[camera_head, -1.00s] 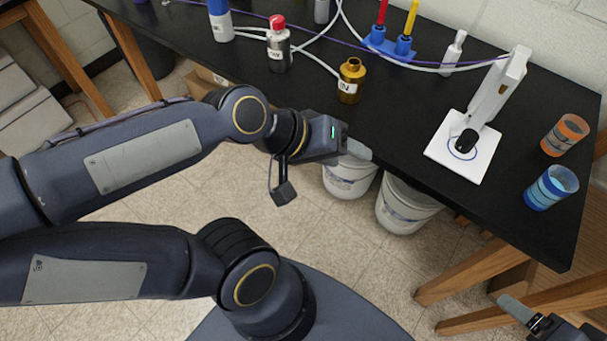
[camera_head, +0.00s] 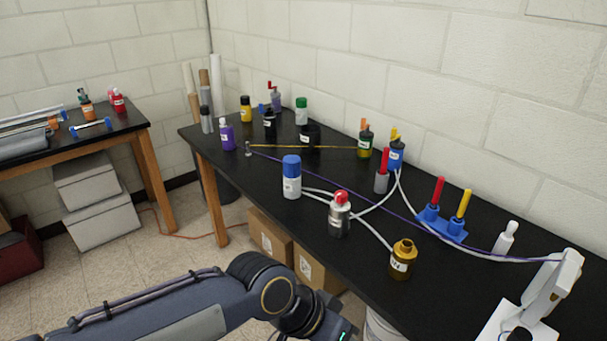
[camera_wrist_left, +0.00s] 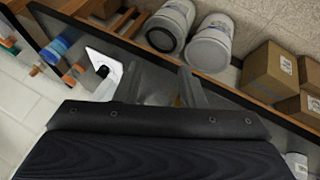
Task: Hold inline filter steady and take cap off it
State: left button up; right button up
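I cannot tell for certain which part is the inline filter. Tube-linked candidates stand upright on the black bench: a white cylinder with a blue cap (camera_head: 292,178), a silver cylinder with a red cap (camera_head: 339,216) and a labelled brass cylinder (camera_head: 401,261). The caps on the first two are in place. My left arm comes in low, and its gripper is cut off by the bottom edge of the head view. In the left wrist view, my left gripper (camera_wrist_left: 170,86) shows two grey fingers apart, with nothing visibly held. My right gripper is out of view.
A blue stand with red and yellow rods (camera_head: 440,225), a small white bottle (camera_head: 505,238) and a white stand (camera_head: 545,295) are at the right. White tubes and a purple cord cross the bench. Boxes (camera_head: 270,238) sit below. More bottles stand at the back.

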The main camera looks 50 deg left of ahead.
aim_at(291, 187)
jog(key=u, duration=1.75)
jog(key=z, duration=0.55)
jog(key=i+j+z, duration=0.15)
jog(key=j+z, duration=0.2)
jog(key=i+j+z, duration=0.15)
jog(key=j+z, duration=0.5)
jog(key=i+j+z, duration=0.15)
jog(key=j, duration=1.05)
jog(key=j+z, duration=0.1)
jog(key=j, duration=1.1)
jog(key=i, duration=0.05)
